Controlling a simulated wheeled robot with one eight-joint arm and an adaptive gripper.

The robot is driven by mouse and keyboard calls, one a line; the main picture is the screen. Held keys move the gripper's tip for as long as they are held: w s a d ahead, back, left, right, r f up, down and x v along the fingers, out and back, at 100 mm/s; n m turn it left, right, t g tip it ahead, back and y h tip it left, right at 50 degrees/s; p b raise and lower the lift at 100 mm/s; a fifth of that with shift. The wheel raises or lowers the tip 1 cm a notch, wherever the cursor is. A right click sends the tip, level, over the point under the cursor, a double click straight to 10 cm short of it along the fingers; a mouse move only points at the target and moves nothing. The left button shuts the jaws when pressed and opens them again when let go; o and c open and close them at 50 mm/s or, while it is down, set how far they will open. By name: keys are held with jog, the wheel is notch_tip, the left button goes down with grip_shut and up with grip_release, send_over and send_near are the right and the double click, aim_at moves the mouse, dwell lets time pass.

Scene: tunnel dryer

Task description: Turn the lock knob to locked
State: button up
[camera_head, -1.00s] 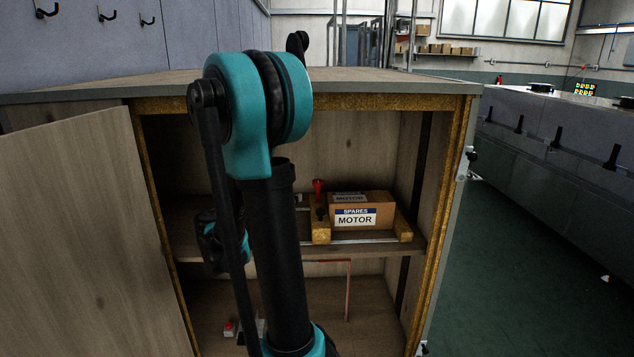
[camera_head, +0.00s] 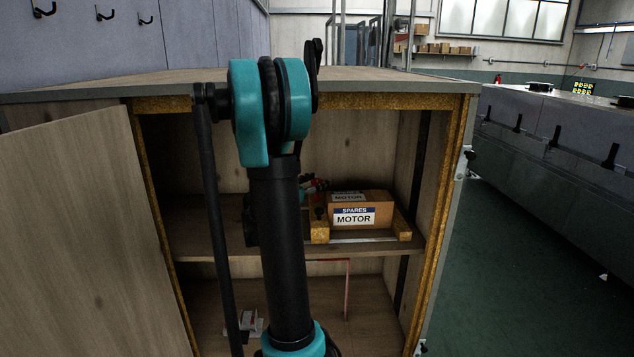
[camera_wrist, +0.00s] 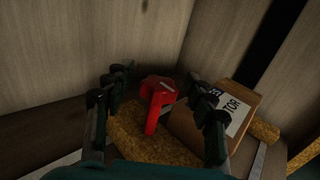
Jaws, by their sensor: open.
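The red lock knob (camera_wrist: 158,98) shows in the wrist view, with a lever arm pointing toward the camera. It stands by a yellow-brown block beside the spares box. My gripper (camera_wrist: 160,90) is open, with one finger on each side of the knob. I cannot tell whether either finger touches it. In the head view, a bit of red (camera_head: 314,184) shows left of the box, and my arm hides most of the gripper.
A cardboard box labelled SPARES MOTOR (camera_head: 358,212) sits on the cabinet shelf (camera_head: 205,243), close to the gripper's right finger. Yellow-brown blocks (camera_head: 404,226) flank it. The cabinet door (camera_head: 85,230) stands open at left. Cabinet walls close in behind.

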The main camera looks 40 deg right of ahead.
jog(key=c, duration=1.2)
jog(key=shift+m+g, duration=0.3)
jog(key=shift+g, duration=0.1)
jog(key=m+g, duration=0.2)
jog(key=g, duration=0.2)
jog(key=shift+w+m, duration=0.1)
jog(key=shift+m, duration=0.2)
jog(key=shift+m+g+y, duration=0.25)
jog(key=shift+m+g, duration=0.7)
jog(key=shift+g, duration=0.55)
jog(key=shift+m+g+y, duration=0.25)
jog(key=shift+m+g, duration=0.7)
jog(key=shift+g, duration=0.85)
